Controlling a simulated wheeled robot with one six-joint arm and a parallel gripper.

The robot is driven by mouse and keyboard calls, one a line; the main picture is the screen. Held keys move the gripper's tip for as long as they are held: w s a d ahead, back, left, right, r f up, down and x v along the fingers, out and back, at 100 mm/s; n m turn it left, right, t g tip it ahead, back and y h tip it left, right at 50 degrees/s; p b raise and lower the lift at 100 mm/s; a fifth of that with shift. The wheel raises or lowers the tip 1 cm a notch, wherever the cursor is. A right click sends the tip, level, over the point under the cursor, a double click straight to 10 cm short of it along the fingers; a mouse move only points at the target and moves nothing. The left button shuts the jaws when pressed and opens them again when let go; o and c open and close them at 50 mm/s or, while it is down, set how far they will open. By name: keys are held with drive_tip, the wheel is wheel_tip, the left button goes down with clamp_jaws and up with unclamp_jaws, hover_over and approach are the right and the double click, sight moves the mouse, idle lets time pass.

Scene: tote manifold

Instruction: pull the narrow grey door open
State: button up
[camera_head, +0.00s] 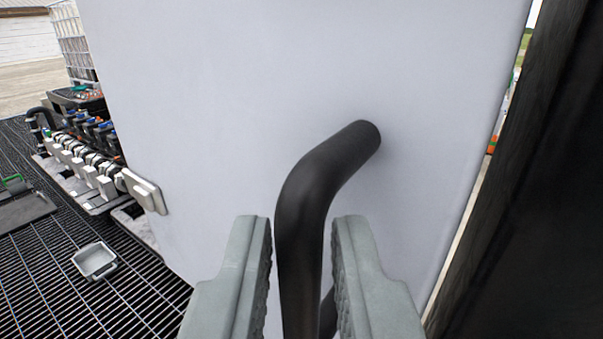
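The narrow grey door (230,90) fills the middle of the view as a pale, flat panel. A black bent tube handle (302,215) is fixed to its face, with its upper end meeting the panel right of centre. My gripper (300,235) is open, with one grey finger on each side of the handle's upright part. Narrow gaps show between the handle and both fingertips. The lower end of the handle is cut off by the bottom of the picture.
A dark post or panel (525,200) stands close on the right. At left, a row of valves and fittings (95,160) runs beside a dark grating floor (45,270). A small grey tray (95,261) lies on the grating. A caged white tank (73,40) stands behind.

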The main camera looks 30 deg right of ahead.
drive_tip(key=shift+x, duration=0.9)
clamp_jaws()
